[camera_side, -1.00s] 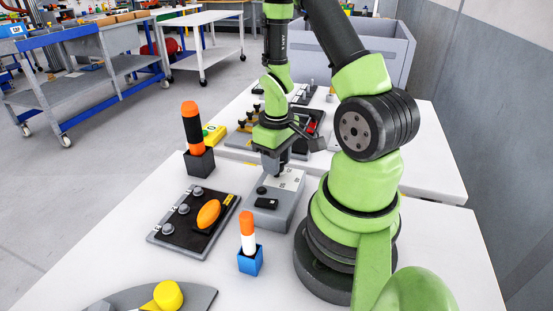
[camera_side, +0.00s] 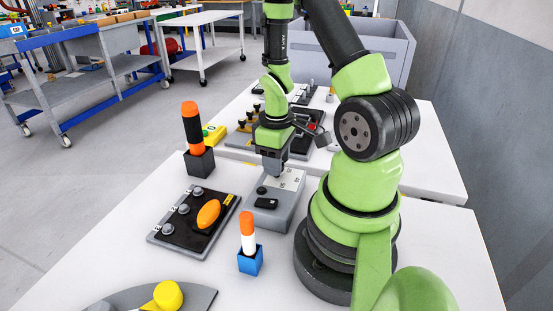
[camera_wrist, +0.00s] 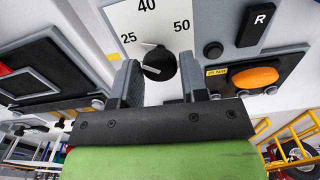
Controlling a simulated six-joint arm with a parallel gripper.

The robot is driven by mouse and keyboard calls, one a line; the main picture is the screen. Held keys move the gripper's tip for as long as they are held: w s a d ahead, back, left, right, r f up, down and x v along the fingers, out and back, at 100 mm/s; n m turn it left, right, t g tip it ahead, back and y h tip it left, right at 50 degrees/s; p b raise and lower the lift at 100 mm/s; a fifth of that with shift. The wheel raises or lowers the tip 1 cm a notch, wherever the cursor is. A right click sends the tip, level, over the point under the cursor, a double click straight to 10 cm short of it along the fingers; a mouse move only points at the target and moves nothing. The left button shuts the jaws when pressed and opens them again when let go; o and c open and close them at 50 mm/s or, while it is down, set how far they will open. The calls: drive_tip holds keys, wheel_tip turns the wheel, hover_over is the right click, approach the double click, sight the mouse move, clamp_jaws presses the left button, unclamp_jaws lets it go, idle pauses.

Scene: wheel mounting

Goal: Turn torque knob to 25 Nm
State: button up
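The torque knob (camera_wrist: 158,63) is a small black round knob on a white dial plate (camera_wrist: 122,17) marked 25, 40 and 50 in the wrist view. Its white line points left, below the 25. My gripper (camera_wrist: 160,61) has one finger on each side of the knob. The fingers stand apart, close to its edges, and I cannot tell whether they touch it. In the side view my gripper (camera_side: 279,172) points down at the grey box (camera_side: 284,202) and hides the knob.
A black button and an R key (camera_wrist: 258,22) sit right of the dial. An orange knob (camera_side: 208,213) is on a black panel to the left. Two orange-topped posts (camera_side: 247,232) stand in holders nearby. A yellow knob (camera_side: 168,295) is at the front.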

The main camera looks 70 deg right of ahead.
drive_tip(key=shift+o, duration=1.3)
drive_tip(key=shift+r, duration=0.1)
wheel_tip(320, 180, up, 10)
drive_tip(key=s+a+r+m+t+y, duration=0.2)
drive_tip(key=a+r+t, duration=0.5)
drive_tip(key=a+r, duration=0.7)
drive_tip(key=shift+s+a+r+m, duration=0.25)
drive_tip(key=shift+a+m, duration=0.45)
drive_tip(key=shift+a, duration=0.5)
